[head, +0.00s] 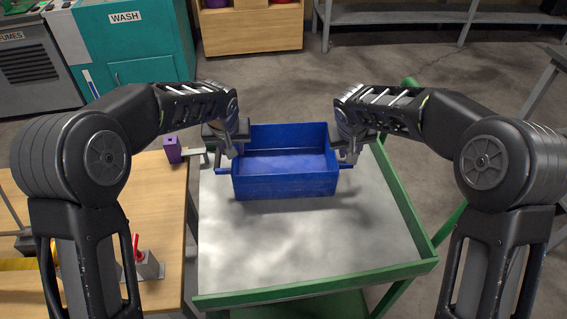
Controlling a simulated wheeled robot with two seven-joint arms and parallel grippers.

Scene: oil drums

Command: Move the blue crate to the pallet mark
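The blue crate (285,186) is an open, empty-looking box with a short bar handle on each side. It is over the grey top of the green-edged cart (300,255), upright and roughly level. A soft shadow lies in front of it; I cannot tell whether it touches the cart top. My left gripper (231,151) is at its left handle and my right gripper (349,157) is at its right handle. The fingers partly hide the handles, and I cannot tell whether they are closed on them. I do not see a pallet mark.
A wooden table (160,220) stands left of the cart, with a purple block (172,149) and a red-handled fixture (147,264). A teal wash cabinet (125,45) and a wooden cabinet (252,32) stand at the back. The cart's front half is clear, with a raised green rim.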

